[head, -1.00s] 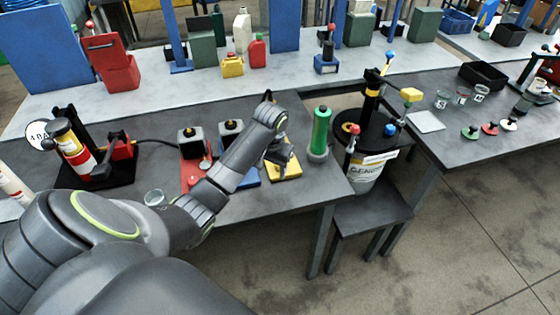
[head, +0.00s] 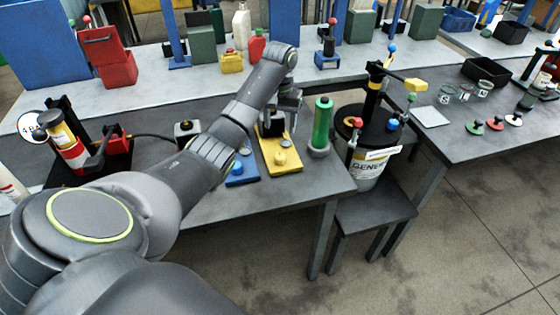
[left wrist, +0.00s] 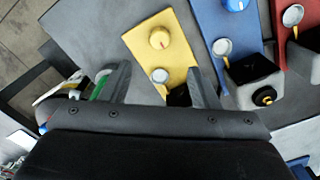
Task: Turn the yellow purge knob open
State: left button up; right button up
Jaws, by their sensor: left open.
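The yellow purge knob (head: 282,157) sits on the near part of a yellow base plate (head: 268,159) on the grey bench. My left gripper (head: 287,112) is over the far part of the yellow plate, beyond the knob in the head view. My right gripper is not in view.
Left of the yellow plate is a blue plate with a blue knob (head: 238,168), partly behind my forearm. A green cylinder (head: 322,125) stands close on the right. A black-topped drum (head: 372,165) stands beyond the bench edge.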

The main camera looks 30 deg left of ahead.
pick_arm(q)
jog(key=b, duration=0.6)
send_over(280, 156)
notch_tip(280, 156, down, 8)
jog(key=shift+r, duration=0.1)
notch_tip(280, 156, down, 4)
jog(key=shift+r+p, duration=0.2)
jog(key=shift+p, duration=0.6)
jog(key=shift+f, duration=0.75)
jog(key=shift+c, duration=0.3)
jog(key=c, duration=0.9)
